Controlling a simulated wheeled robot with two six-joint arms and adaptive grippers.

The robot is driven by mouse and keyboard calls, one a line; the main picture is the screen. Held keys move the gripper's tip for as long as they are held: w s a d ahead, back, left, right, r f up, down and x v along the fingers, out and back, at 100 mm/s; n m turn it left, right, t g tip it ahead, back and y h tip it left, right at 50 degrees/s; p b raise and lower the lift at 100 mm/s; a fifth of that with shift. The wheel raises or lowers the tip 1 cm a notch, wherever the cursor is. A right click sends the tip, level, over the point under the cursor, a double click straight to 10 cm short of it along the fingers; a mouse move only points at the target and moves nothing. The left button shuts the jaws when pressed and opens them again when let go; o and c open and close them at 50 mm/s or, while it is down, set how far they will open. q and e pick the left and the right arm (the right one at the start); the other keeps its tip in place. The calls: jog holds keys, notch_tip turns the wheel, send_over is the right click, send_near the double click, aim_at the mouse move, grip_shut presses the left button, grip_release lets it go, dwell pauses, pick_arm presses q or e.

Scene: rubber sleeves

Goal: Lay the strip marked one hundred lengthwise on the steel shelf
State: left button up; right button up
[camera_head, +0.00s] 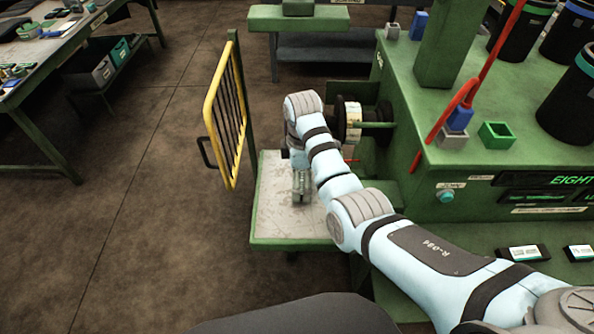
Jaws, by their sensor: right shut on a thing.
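The steel shelf (272,218) is a pale, scuffed plate with a green front edge, low at the side of the green machine. My right arm reaches in from the lower right, and its gripper (300,192) points down over the shelf. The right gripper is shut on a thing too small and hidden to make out. I cannot tell whether it touches the shelf. No strip with a readable one hundred mark shows. My arm hides the right part of the shelf. My left gripper is not in view.
A yellow barred gate (226,115) stands open along the shelf's left side. A spool (348,122) on the machine is close behind my wrist.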

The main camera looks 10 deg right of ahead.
jog(key=shift+s+r, duration=0.15)
jog(key=shift+s, duration=0.15)
jog(key=shift+w, duration=0.1)
jog(key=shift+f, duration=0.45)
jog(key=shift+f, duration=0.2)
jog(key=o, duration=1)
